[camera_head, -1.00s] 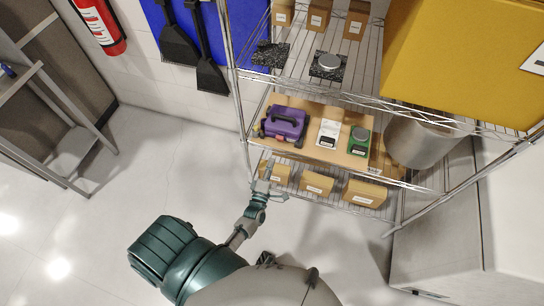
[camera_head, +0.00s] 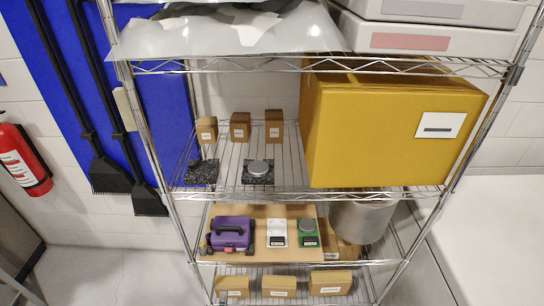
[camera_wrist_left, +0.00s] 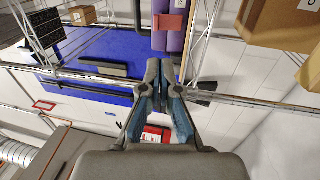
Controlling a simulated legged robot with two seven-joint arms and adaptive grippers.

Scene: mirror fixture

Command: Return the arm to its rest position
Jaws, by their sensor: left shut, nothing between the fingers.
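My left gripper (camera_wrist_left: 160,92) shows in the left wrist view, its two blue-grey fingers together with nothing between them. Past its fingertips are the wire shelf edge (camera_wrist_left: 245,101) and a purple object (camera_wrist_left: 176,40) at the top. In the head view only a small grey part that may be the left gripper shows at the bottom edge, by the lowest shelf boxes; the rest of the arm is out of frame. My right gripper is in neither view.
A wire rack (camera_head: 290,193) fills the head view. It holds a purple case (camera_head: 230,233), a yellow box (camera_head: 385,130), a metal bucket (camera_head: 362,220) and small cartons (camera_head: 278,287). A fire extinguisher (camera_head: 22,160) hangs at the left. Floor (camera_head: 110,275) shows lower left.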

